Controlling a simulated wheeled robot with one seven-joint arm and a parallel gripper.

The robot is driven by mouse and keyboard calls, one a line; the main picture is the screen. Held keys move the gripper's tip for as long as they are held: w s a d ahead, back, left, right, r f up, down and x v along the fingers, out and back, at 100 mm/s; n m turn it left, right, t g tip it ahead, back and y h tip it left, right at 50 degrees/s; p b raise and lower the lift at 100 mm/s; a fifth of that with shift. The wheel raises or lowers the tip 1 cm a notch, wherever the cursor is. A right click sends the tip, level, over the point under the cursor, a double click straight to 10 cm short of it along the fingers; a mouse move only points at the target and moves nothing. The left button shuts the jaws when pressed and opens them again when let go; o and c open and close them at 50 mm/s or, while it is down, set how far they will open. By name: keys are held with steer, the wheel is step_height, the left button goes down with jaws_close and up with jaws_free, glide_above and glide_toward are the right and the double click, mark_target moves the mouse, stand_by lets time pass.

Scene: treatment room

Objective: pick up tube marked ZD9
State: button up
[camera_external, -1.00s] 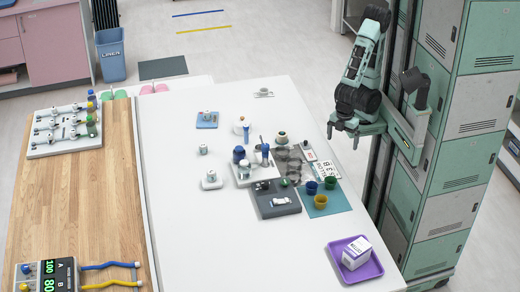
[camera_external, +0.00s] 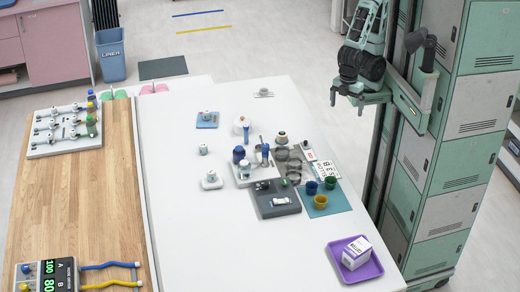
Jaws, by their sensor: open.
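The mark ZD9 cannot be read anywhere at this size. A small white tube-like item (camera_external: 282,202) lies on the dark grey tray (camera_external: 264,211) on the white table; I cannot tell whether it is the tube. A blue upright item (camera_external: 265,153) stands on a white holder (camera_external: 243,180) just behind that tray. My gripper (camera_external: 347,103) is open and empty, fingers pointing down. It hangs high near the table's far right edge, well apart from the items on the table.
Blue, green and yellow cups (camera_external: 320,201) stand on a teal mat (camera_external: 339,203). Letter cards (camera_external: 325,170) lie behind them. A purple tray (camera_external: 346,271) with a white box (camera_external: 356,252) is at front right. Green lockers (camera_external: 455,170) stand at right. The table's left side is mostly clear.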

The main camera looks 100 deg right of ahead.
stand_by(0.4)
steer(key=c, duration=1.1)
